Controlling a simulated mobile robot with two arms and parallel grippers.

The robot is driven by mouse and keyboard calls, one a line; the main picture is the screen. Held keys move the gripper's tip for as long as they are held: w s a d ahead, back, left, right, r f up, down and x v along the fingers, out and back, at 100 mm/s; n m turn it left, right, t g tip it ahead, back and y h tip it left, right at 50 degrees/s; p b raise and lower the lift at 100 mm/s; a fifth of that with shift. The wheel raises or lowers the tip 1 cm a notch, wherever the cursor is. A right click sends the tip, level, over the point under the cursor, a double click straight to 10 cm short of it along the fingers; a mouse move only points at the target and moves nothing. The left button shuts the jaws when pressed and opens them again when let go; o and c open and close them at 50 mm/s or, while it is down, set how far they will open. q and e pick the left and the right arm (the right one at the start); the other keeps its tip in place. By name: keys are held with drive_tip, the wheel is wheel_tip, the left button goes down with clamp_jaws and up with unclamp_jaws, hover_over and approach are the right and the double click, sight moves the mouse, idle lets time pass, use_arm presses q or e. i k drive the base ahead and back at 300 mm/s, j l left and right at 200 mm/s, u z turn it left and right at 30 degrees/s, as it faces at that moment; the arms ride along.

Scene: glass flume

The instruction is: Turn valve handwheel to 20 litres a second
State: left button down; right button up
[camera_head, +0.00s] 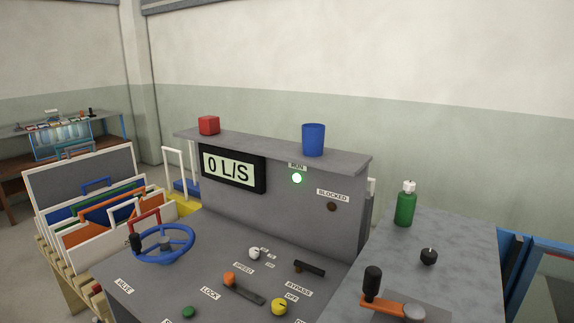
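The valve handwheel (163,243) is a blue ring with a grey hub and a dark upright knob on its left side. It sits at the left of the grey sloping console (215,240). The display (233,168) on the console's upright back reads "0 L/S". Neither of my grippers shows in the head view.
The console also carries an orange-ended lever (243,288), a black bypass handle (309,268), a white speed knob (254,253), and yellow (279,306) and green (189,312) knobs. A red block (209,125) and blue cup (313,139) stand on its top ledge. A green bottle (405,207) stands right.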

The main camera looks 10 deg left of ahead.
sight(135, 239)
drive_tip(key=u, duration=1.4)
